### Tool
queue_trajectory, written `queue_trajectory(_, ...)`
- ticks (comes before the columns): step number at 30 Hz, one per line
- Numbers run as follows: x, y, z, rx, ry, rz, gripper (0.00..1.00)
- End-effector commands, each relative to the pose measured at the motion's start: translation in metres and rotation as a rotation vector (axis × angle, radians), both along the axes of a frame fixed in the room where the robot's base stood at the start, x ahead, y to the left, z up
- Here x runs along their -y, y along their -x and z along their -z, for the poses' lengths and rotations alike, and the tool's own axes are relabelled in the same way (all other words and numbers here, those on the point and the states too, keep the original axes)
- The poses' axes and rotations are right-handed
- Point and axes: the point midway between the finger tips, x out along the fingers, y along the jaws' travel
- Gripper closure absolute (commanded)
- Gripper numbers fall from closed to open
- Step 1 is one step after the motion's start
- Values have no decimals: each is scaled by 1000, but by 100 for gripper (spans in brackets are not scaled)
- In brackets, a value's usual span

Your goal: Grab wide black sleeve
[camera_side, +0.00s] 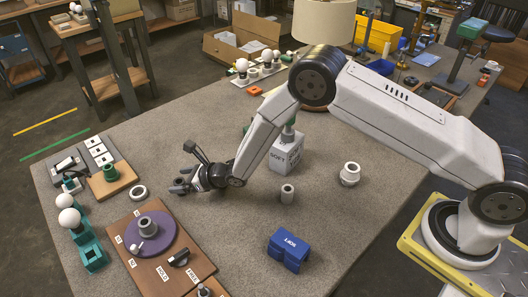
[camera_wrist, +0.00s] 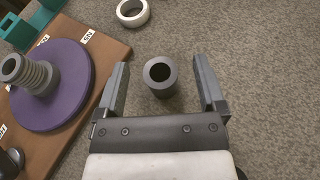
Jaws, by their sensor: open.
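A short, wide, dark grey to black sleeve (camera_wrist: 160,88) stands upright on the table, its round opening facing up in the wrist view. My gripper (camera_wrist: 161,72) is open, with one finger on each side of the sleeve. A gap shows between the sleeve and each finger, with the right gap looking a little larger. In the side view my gripper (camera_side: 179,184) is low over the table, right of the white ring (camera_side: 138,192). Its fingers partly hide the sleeve there, so I cannot make out its outline.
The brown board (camera_side: 150,245) with a purple disc (camera_side: 158,224) and grey ribbed part lies close to my left finger in the wrist view. Bare table lies to the right.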

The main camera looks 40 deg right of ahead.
Motion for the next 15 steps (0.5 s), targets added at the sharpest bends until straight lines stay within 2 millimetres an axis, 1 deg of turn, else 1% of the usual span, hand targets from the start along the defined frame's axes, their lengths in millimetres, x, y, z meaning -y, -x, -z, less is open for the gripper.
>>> queue_trajectory(1,0,1,8,-3,1,0,11)
queue_trajectory(4,0,1,19,-2,0,0,11)
queue_trajectory(10,-10,-14,23,2,0,0,11)
queue_trajectory(15,-14,-20,27,1,0,0,11)
